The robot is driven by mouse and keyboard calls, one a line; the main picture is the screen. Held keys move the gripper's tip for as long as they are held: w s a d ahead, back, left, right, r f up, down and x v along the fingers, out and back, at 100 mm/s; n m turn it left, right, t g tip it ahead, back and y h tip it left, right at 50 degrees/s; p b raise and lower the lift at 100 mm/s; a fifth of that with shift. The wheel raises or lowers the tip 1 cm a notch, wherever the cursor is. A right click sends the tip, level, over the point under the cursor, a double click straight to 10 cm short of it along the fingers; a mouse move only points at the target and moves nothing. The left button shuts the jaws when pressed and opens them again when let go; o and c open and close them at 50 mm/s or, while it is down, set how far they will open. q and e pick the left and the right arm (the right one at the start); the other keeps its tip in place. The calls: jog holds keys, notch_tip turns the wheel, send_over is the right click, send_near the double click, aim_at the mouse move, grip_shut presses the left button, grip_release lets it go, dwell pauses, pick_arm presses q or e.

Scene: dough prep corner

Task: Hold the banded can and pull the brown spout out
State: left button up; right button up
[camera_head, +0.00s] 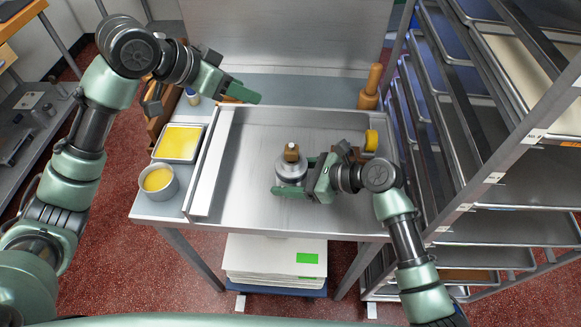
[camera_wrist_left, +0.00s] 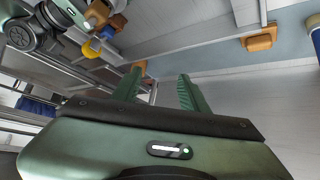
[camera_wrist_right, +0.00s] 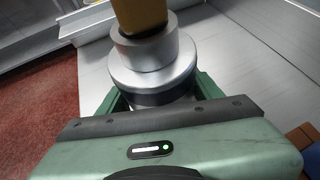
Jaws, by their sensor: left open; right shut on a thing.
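The banded can (camera_head: 288,168) is a round silver metal can standing upright on the steel worktop. Its dark band (camera_wrist_right: 160,98) shows low on its side in the right wrist view. The brown spout (camera_head: 291,152) sits in the top of the can's narrower neck; it also shows at the top edge of the right wrist view (camera_wrist_right: 138,14), partly cut off. My right gripper (camera_wrist_right: 160,88) is shut around the can's body, one finger on each side. My left gripper (camera_head: 243,92) is open and empty over the worktop's back left, well apart from the can; its spread fingers show in the left wrist view (camera_wrist_left: 158,88).
A metal pot (camera_head: 159,194) and a tray of yellow stuff (camera_head: 180,143) stand at the left. A wooden pin (camera_head: 371,88) stands at the back right, with a yellow round thing (camera_head: 371,140) nearer. A tall tray rack (camera_head: 478,190) bounds the right. The worktop's middle back is clear.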

aim_at(297, 146)
pick_arm(q)
jog(key=s+d+f+m+g, duration=0.2)
jog(key=s+d+m+g, duration=0.15)
jog(key=s+d, duration=0.4)
jog(key=shift+t+y, duration=0.3)
jog(key=shift+t, duration=0.05)
jog(key=shift+s+x, duration=0.15)
jog(key=shift+x, duration=1.55)
jog(key=shift+s+x, duration=0.2)
jog(key=shift+x, duration=1.45)
jog(key=shift+f, duration=0.1)
jog(key=c, duration=0.3)
jog(key=shift+c, duration=0.5)
grip_shut()
jog(key=shift+r, duration=1.1)
